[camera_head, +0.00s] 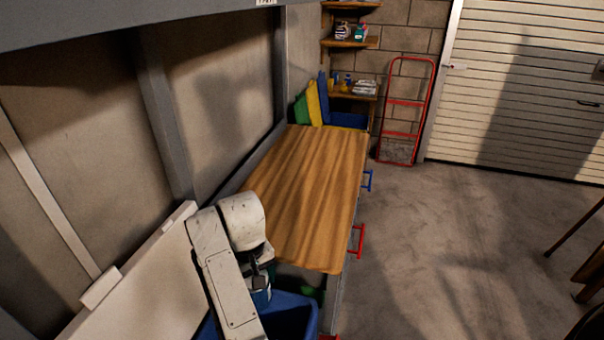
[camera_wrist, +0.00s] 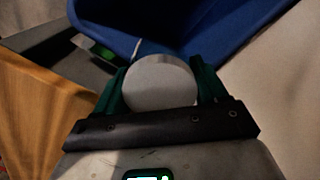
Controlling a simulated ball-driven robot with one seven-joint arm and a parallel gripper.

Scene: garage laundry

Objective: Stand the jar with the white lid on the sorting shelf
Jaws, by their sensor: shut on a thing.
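The jar's round white lid (camera_wrist: 158,84) shows between my gripper's green fingers (camera_wrist: 160,90) in the wrist view. The fingers are on both sides of it, and the jar's body below is hidden there. In the head view my gripper (camera_head: 262,282) points down over a blue bin (camera_head: 290,313). A small blue-sided jar (camera_head: 262,298) shows under it, partly hidden by my arm. The bin also shows in the wrist view (camera_wrist: 225,30). I cannot tell which surface is the sorting shelf; wooden wall shelves (camera_head: 350,43) hang at the back.
A long wooden worktop (camera_head: 315,190) runs along the left wall, mostly clear. Coloured lids or bins stand at its far end. A pale panel (camera_head: 150,290) is left of my arm. The floor (camera_head: 440,240) right of the worktop is open.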

